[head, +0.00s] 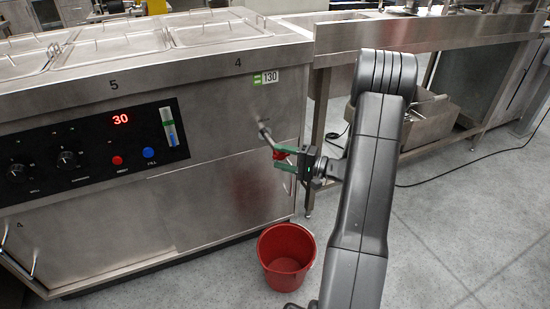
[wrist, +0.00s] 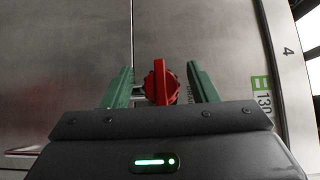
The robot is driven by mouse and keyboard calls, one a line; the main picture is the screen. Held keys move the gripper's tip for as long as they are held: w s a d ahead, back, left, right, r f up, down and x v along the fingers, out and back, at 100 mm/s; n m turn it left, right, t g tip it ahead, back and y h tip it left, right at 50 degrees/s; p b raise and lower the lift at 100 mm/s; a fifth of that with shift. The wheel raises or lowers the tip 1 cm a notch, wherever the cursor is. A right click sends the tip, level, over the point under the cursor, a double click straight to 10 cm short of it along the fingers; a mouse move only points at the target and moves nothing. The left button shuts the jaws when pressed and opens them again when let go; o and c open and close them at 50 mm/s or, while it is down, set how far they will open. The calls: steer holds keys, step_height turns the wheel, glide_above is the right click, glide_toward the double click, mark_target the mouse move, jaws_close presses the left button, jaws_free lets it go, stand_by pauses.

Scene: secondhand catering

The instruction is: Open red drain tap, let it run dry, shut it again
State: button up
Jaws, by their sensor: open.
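The red drain tap (head: 279,155) is on the front of the steel bain-marie (head: 215,130), near its right end. In the wrist view the red knob (wrist: 161,83) stands between the two green fingers of my gripper (wrist: 161,88), with a gap on each side. In the head view my gripper (head: 283,161) is open at the tap and partly hides it. A red bucket (head: 286,285) stands on the floor below the tap. I see no stream of water. The level gauge (head: 169,127) shows a blue column.
A control panel (head: 90,150) with a red "30" display, a red button and a blue button is left of the tap. A steel sink bench (head: 425,40) stands on the right. A black cable (head: 480,157) lies on the floor. The grey floor at front right is clear.

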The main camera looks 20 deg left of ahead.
steer(key=shift+s+a, duration=0.1)
steer(key=shift+a, duration=1.3)
steer(key=shift+c, duration=0.4)
steer(key=c, duration=0.9)
